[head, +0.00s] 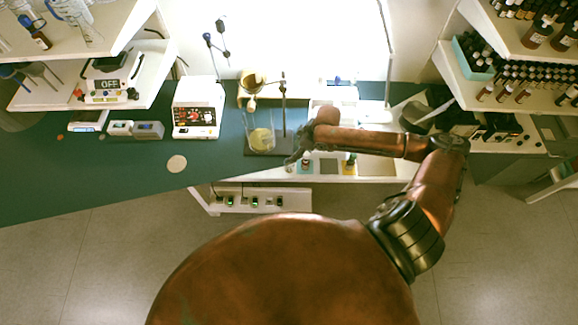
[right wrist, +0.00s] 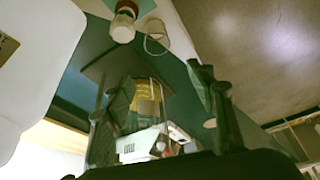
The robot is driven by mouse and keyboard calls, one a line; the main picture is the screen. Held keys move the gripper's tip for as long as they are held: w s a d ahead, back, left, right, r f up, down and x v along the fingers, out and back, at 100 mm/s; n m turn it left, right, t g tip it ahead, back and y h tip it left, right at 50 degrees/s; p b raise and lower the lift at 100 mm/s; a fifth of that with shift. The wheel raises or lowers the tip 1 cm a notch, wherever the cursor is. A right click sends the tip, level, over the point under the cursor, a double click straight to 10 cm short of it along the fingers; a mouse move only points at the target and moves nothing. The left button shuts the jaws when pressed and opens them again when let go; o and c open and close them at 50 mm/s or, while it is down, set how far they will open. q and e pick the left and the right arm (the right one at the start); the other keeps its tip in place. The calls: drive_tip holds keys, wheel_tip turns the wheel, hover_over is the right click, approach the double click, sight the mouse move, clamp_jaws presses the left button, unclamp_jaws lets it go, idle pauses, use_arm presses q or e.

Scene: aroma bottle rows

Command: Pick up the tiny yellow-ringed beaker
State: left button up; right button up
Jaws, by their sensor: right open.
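A clear glass beaker with yellow in or around it (head: 262,138) stands on a dark stand plate (head: 250,151) on the teal bench; I cannot tell whether the yellow is a ring or its contents. The yellow-marked glass (right wrist: 148,106) shows beyond the gap, partly behind one finger. A small clear cup (right wrist: 157,37) is near the top of that view. My left gripper is not in view.
A white device (head: 197,110) stands left of the beaker. A stand rod (head: 284,105) rises close behind it, with a brown-topped vessel (head: 252,82). Bare bench (head: 120,175) lies at the left.

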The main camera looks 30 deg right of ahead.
approach(289, 165)
drive_tip(key=shift+s+a, duration=0.2)
drive_tip(key=shift+a, duration=0.7)
drive_tip(key=shift+x, duration=3.2)
drive_tip(key=c, duration=1.1)
